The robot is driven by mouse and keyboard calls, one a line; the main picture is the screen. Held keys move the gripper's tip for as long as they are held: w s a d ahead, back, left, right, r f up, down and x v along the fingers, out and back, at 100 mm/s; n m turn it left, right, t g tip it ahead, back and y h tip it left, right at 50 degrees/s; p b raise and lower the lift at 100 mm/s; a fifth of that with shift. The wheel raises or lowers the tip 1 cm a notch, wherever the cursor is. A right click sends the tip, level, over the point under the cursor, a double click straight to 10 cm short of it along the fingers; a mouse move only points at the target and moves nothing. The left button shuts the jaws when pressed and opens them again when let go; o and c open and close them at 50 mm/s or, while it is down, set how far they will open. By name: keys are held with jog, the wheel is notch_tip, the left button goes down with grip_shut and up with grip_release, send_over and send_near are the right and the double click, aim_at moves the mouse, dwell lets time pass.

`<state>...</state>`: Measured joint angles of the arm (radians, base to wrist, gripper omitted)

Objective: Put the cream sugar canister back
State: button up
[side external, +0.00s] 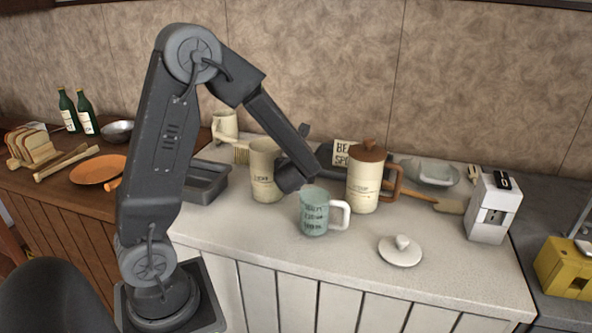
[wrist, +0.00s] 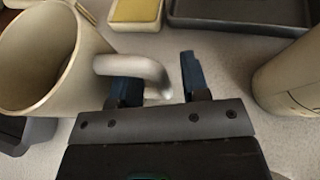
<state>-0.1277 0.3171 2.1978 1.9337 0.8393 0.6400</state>
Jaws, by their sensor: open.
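The cream canister (side external: 263,168) stands upright on the pale counter, left of my gripper in the side view. Its lettering is too small to read there. In the wrist view it appears as the open-topped cream vessel (wrist: 62,65) at left, with a pale handle (wrist: 135,66) reaching right. My gripper (wrist: 158,85) is open, with the handle's outer bend between its fingers; I cannot tell whether they touch it. In the side view my gripper (side external: 292,182) is low beside the canister and hides its handle side.
A mint mug (side external: 313,215) stands in front of my gripper. A brown-lidded cream pitcher (side external: 362,185) stands right. A loose white lid (side external: 401,253) lies at front right. A dark tray (side external: 207,180) is left. A yellow block (wrist: 136,13) and another dark tray (wrist: 240,12) lie beyond the fingers.

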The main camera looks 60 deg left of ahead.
jog(key=s+d+r+n+g+h, duration=0.1)
jog(key=s+d+r+n+h, duration=0.4)
jog(key=s+d+n, duration=0.4)
jog(key=s+d+r+n+h, duration=0.6)
jog(key=s+d+n, duration=0.3)
jog(key=d+n, duration=0.5)
jog(key=shift+d+r+n+g, duration=0.2)
jog(key=shift+d+n+g, duration=0.15)
jog(key=shift+n, duration=0.55)
